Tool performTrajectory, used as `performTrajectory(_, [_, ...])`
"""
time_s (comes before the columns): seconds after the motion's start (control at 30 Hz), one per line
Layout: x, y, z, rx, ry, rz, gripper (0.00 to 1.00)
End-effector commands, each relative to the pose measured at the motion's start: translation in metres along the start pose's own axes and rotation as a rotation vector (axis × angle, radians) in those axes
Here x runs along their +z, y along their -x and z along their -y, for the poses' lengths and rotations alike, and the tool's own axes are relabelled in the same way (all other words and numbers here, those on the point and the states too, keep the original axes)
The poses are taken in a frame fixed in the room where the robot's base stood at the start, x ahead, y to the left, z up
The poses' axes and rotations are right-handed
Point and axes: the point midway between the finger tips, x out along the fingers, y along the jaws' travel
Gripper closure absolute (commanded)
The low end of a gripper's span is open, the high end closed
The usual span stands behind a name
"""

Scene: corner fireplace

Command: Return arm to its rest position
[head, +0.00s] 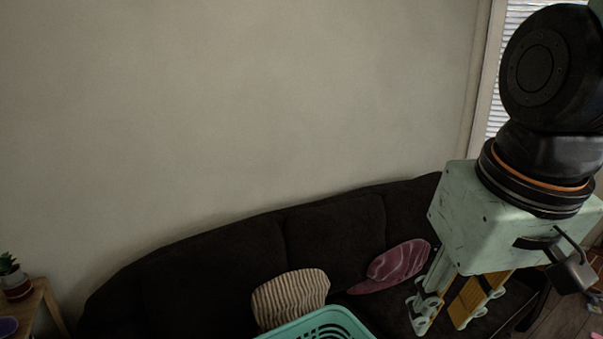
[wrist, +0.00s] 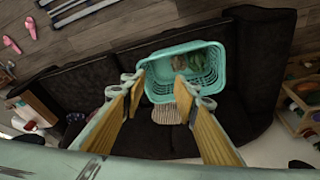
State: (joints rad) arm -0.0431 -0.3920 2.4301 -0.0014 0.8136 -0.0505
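My gripper (head: 440,312) hangs at the right of the head view, pointing down in front of the dark sofa. It also shows in the wrist view (wrist: 155,88), its two yellow-padded fingers spread apart with nothing between them. The fingers are open above the sofa and the teal basket (wrist: 214,66). In the head view, only the rim of the basket (head: 318,322) shows at the bottom edge, left of my gripper. The basket holds a few items, greenish and brownish, too small to name.
A dark sofa (head: 200,260) runs along the wall, with a striped cushion (head: 290,296) and a mauve cushion (head: 400,262) on it. A side table with a potted plant (head: 14,278) stands at left. Pink objects (wrist: 12,44) lie on the wood floor. The wall above is clear.

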Motion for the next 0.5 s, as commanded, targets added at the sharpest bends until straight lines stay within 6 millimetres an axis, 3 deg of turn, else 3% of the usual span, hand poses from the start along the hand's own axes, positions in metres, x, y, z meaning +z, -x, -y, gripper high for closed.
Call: performTrajectory(0.5, [0.064,0.032,-0.006,0.012,-0.073,-0.044,0.72])
